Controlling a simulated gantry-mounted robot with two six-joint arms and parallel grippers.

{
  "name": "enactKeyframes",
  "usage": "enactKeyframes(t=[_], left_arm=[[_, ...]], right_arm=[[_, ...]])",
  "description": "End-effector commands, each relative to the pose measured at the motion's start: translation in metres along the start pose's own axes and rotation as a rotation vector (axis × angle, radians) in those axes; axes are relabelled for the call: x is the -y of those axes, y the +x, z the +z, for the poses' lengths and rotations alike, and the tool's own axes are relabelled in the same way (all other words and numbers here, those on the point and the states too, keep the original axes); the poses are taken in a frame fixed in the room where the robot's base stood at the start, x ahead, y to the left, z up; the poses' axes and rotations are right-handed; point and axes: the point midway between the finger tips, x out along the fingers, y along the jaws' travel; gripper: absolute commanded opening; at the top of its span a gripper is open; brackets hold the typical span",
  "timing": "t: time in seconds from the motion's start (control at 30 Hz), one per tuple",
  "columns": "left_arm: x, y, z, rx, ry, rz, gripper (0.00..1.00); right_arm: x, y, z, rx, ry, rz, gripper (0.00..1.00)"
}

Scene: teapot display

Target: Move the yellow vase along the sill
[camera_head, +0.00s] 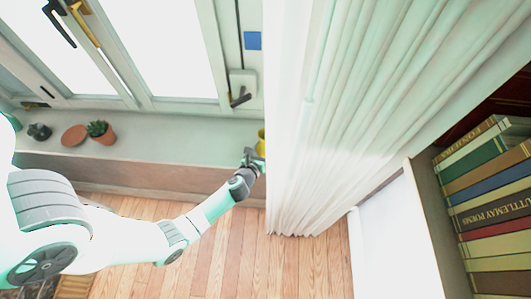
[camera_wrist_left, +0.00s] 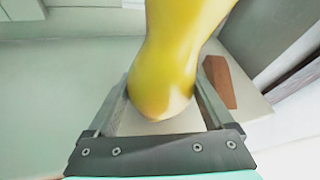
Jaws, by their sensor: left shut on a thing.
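The yellow vase (camera_wrist_left: 178,58) fills the middle of the left wrist view, between the two fingers of my left gripper (camera_wrist_left: 160,108), which is shut on it. In the head view only a sliver of the vase (camera_head: 261,136) shows at the right end of the window sill (camera_head: 180,140), beside the white curtain. My left gripper (camera_head: 252,158) reaches it there from the front. The curtain's edge hides the rest of the vase. My right gripper is not in view.
A potted plant (camera_head: 101,133), a terracotta saucer (camera_head: 75,136) and a dark small object (camera_head: 39,132) stand at the sill's left. The sill between plant and vase is clear. The white curtain (camera_head: 330,120) hangs right of my gripper. Books (camera_head: 490,200) fill a shelf at far right.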

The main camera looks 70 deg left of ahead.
Motion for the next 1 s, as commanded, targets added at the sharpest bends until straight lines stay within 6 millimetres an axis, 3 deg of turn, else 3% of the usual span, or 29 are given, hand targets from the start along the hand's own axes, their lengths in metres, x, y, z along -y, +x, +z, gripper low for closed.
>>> enactKeyframes(t=[0.03,0.37,0.4,0.47,0.77,0.87,1.0], left_arm=[[-0.002,0.004,-0.009,0.001,0.0,-0.001,0.09],[-0.002,0.004,-0.009,0.001,-0.001,-0.001,0.09],[-0.003,0.004,-0.01,0.0,-0.001,0.0,0.89],[-0.003,0.003,-0.009,0.0,-0.001,0.0,1.0],[-0.001,0.001,-0.004,0.0,-0.001,-0.001,1.0],[-0.001,-0.011,-0.005,-0.001,0.0,-0.002,1.0],[0.0,-0.043,-0.005,-0.003,0.002,-0.003,1.0]], right_arm=[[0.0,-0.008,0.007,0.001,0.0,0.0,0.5],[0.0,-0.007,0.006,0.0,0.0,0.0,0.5],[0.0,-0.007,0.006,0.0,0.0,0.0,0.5],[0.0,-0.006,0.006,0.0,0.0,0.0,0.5],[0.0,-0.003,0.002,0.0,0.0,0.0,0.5],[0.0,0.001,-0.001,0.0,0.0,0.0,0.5],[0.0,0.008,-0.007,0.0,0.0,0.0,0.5]])
